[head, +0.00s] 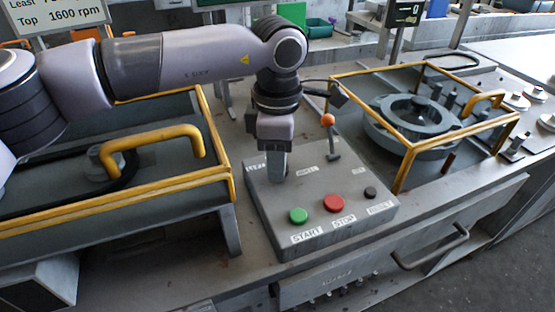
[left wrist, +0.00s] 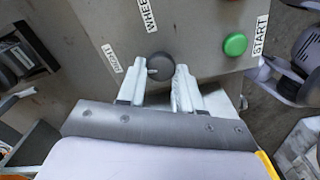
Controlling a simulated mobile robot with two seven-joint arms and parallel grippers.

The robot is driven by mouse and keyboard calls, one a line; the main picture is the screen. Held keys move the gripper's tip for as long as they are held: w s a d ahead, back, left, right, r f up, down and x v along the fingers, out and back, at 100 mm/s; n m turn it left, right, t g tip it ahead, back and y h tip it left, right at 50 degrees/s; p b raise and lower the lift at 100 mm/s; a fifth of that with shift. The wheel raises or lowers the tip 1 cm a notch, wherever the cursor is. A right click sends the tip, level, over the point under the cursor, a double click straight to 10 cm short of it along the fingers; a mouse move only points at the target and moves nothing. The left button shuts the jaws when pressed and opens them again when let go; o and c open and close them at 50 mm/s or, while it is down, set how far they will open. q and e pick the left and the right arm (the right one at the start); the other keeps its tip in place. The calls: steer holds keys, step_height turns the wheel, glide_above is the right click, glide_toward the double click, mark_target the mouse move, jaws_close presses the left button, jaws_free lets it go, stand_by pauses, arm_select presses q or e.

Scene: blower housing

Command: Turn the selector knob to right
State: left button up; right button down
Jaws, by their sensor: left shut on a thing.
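The selector knob (left wrist: 161,66) is a small dark round knob on the grey control box (left wrist: 205,58). In the left wrist view it sits between the fingertips of my left gripper (left wrist: 160,74), which is shut on it. A light pointer mark on the knob faces left in that view, towards the side of the label RIGHT (left wrist: 111,58). The label WHEEL (left wrist: 147,15) is above the knob. In the head view my left gripper (head: 274,176) points down onto the box (head: 373,218) and hides the knob. My right gripper is not in view.
Yellow-framed guards stand at left (head: 226,150) and right (head: 404,160), close to the box.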

arm_select(q)
steer(key=shift+m, duration=0.4)
steer(key=o, duration=1)
steer(key=shift+o, duration=0.2)
steer(key=shift+r, duration=0.1)
step_height(320, 180, up, 7)
steer(key=shift+r+b, duration=0.1)
steer(key=shift+b, duration=0.2)
steer(key=shift+s, duration=0.1)
